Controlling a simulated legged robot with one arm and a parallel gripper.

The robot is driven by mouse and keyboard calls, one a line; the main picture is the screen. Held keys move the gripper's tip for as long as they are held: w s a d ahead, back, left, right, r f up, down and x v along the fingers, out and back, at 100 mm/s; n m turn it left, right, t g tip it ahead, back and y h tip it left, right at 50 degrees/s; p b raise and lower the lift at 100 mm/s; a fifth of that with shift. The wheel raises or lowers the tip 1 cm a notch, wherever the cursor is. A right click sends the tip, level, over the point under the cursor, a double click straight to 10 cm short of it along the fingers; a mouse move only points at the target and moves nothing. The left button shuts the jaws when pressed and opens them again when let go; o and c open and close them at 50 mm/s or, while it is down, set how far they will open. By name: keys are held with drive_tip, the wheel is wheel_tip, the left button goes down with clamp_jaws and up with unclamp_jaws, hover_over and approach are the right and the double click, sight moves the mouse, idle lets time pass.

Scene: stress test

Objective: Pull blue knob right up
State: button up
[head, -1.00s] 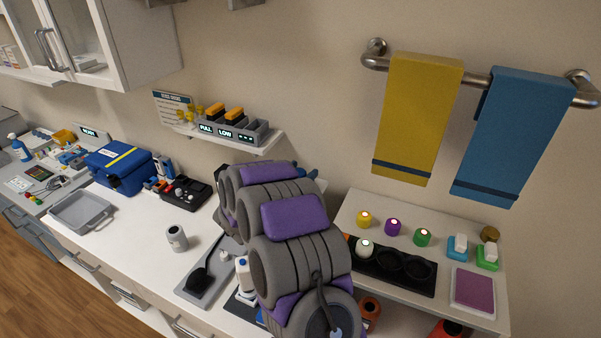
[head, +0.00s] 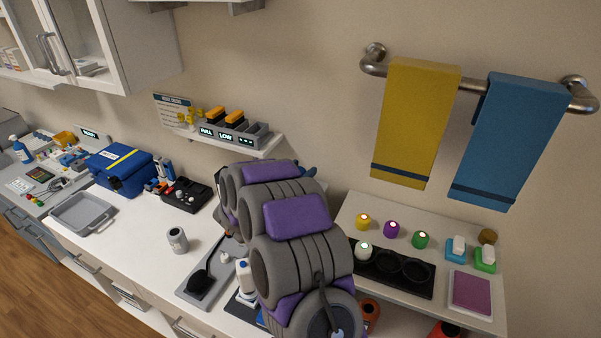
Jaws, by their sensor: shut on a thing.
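My thick grey and purple arm fills the middle of the head view and reaches over the white counter (head: 150,235) toward the wall. My gripper is hidden behind the arm's own links, so its jaws and anything in them do not show. A small blue shape (head: 309,172) peeks out behind the arm, just right of its upper end. I cannot tell whether it is the right blue knob or part of a fixture. No other likely blue knob shows clearly.
A wall shelf (head: 268,147) with lit labels hangs just above the arm. Left of the arm are a black box (head: 186,194), a grey cup (head: 178,240) and a tray with a black tool (head: 198,280). A side table (head: 349,212) with coloured pots stands at right.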

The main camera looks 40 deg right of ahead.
sight(300, 167)
wheel_tip(300, 167, up, 18)
drive_tip(key=p, duration=1.2)
drive_tip(key=shift+r, duration=0.25)
drive_tip(key=shift+w+r, duration=0.1)
drive_tip(key=shift+w, duration=0.05)
drive_tip(key=o, duration=1.4)
drive_tip(key=b+v, duration=0.1)
drive_tip(key=v, duration=1.6)
drive_tip(key=shift+a+f, duration=0.25)
